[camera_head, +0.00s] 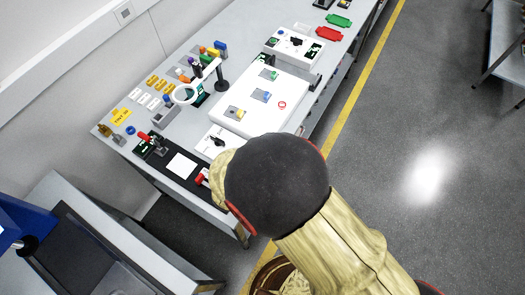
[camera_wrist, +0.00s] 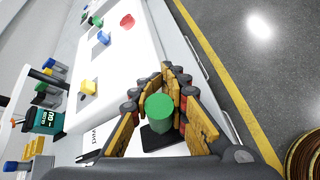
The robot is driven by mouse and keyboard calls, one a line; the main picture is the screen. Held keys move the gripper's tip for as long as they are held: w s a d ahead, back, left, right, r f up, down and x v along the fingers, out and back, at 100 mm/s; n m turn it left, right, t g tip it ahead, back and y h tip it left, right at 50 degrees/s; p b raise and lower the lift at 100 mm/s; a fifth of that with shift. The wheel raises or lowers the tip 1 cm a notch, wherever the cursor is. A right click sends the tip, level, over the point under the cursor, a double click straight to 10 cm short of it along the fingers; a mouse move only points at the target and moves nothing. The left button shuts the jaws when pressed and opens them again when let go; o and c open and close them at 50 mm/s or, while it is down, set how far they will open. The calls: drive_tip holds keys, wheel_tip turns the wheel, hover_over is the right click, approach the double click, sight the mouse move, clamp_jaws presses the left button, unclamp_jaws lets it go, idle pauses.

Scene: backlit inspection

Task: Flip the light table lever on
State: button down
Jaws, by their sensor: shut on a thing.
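In the wrist view, my gripper (camera_wrist: 166,88) has its two yellow fingers closed around a green round-ended handle (camera_wrist: 159,106), seen nearly end-on. A black base (camera_wrist: 160,140) lies beneath it on a white panel (camera_wrist: 112,134) with partly readable lettering. The white light table (camera_wrist: 128,55) lies just beyond the fingers; in the head view it is the large white slab (camera_head: 262,108). In the head view, my arm's dark round joint hides the gripper and the handle. The lever's tilt cannot be told.
On the bench, a ring magnifier (camera_head: 186,94) stands left of the light table. Red-handled devices (camera_head: 146,137) and a white square (camera_head: 182,165) are at the near end. A white box (camera_head: 295,45) and red and green trays (camera_head: 328,33) lie farther back.

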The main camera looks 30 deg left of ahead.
idle(0.5)
drive_tip(key=c, duration=1.7)
unclamp_jaws()
drive_tip(key=shift+o, duration=0.2)
drive_tip(key=shift+s, duration=0.1)
drive_tip(key=v, duration=0.7)
drive_tip(key=shift+d+r, duration=0.1)
